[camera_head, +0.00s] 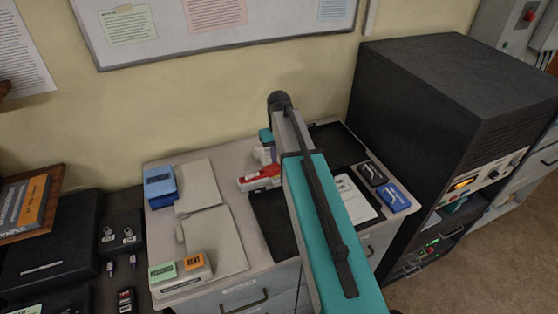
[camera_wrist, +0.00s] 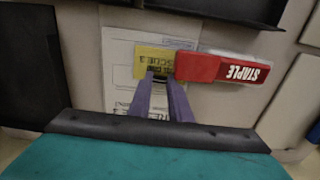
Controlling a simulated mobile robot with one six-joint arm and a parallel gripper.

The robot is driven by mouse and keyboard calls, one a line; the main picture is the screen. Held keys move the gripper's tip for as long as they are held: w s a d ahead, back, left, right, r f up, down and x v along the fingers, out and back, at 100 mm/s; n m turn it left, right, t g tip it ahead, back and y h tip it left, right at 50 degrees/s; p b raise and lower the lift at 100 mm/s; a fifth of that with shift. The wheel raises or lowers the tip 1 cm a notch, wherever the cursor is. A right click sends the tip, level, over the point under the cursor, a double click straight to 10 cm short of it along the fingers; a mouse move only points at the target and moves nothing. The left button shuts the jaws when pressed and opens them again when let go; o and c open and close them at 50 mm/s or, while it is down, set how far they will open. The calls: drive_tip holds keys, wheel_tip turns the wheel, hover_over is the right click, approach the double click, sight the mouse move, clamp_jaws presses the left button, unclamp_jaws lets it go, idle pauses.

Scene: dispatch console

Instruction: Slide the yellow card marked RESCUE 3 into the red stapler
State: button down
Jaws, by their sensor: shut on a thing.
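The yellow card (camera_wrist: 152,60), its lettering upside down in the wrist view, sits at the tips of my gripper (camera_wrist: 160,80). My gripper's two purple fingers are shut on its near edge. The red stapler (camera_wrist: 205,67), marked STAPLE, lies just right of the card. The card's right edge meets the stapler's left end; I cannot tell whether it is inside or only touching. In the head view the red stapler (camera_head: 260,177) shows left of my arm, which hides the card and my gripper.
A printed white sheet (camera_wrist: 118,75) lies beneath the card. Black trays (camera_head: 270,222) flank the area. A blue box (camera_head: 160,184) and a holder with green and orange cards (camera_head: 182,272) stand left. A tall black cabinet (camera_head: 440,110) stands right.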

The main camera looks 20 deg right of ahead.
drive_tip(key=shift+a, duration=0.5)
idle(0.8)
drive_tip(key=c, duration=1.6)
unclamp_jaws()
drive_tip(key=shift+o, duration=0.7)
drive_tip(key=o, duration=0.5)
drive_tip(key=shift+c, duration=0.2)
drive_tip(key=shift+r+p, duration=2.15)
drive_tip(key=shift+r, duration=1.3)
